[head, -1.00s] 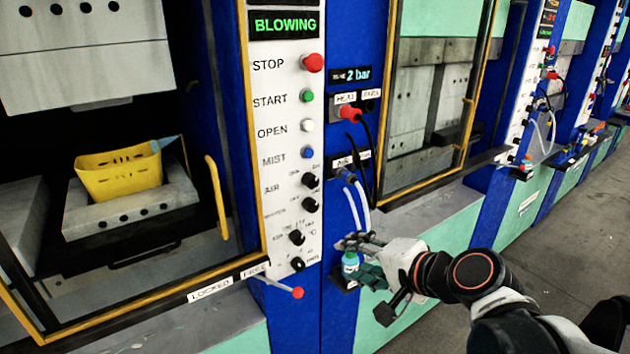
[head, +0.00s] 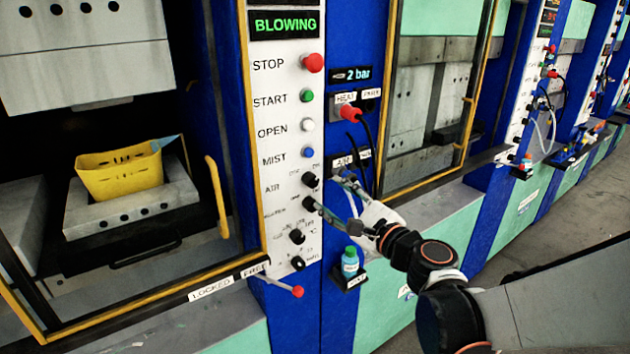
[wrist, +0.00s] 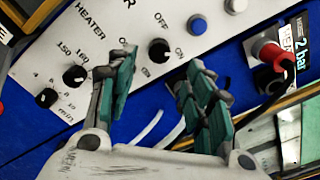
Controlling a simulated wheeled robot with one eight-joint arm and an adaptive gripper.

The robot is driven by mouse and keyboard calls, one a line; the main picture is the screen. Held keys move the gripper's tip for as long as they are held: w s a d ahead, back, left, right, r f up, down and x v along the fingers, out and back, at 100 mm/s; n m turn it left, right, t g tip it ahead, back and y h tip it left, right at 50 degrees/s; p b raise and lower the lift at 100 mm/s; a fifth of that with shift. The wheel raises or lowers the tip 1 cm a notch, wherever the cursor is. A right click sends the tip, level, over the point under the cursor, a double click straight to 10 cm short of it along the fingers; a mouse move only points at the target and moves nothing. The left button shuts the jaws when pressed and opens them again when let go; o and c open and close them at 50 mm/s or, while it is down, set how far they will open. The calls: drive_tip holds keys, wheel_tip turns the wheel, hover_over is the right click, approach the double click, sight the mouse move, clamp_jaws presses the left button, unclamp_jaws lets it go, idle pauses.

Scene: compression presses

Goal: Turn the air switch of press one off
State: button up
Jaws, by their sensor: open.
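The air switch (head: 310,180), a black round knob beside the AIR label, sits on the white panel of the nearest press. It also shows in the wrist view (wrist: 159,50), with OFF and ON printed around it. Which mark it points to is too small to tell. My gripper (head: 324,192) is open in front of the panel's right edge, low by the knobs. In the wrist view its fingers (wrist: 160,62) spread on both sides of the air switch, apparently short of touching it. The left finger hides the heater knob there. The press display (head: 284,24) reads BLOWING.
Red, green, white and blue buttons (head: 308,153) sit above the switch; the temperature knob (head: 297,237) and timer knob lie below. A red plug (head: 348,112) with hanging cables is to the right. A small blue bottle (head: 350,262) stands on a holder below my gripper.

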sight(313, 183)
drive_tip(key=b+x, duration=0.1)
drive_tip(key=x, duration=0.7)
drive_tip(key=shift+w+a, duration=0.15)
drive_tip(key=shift+a, duration=0.05)
drive_tip(key=c, duration=1)
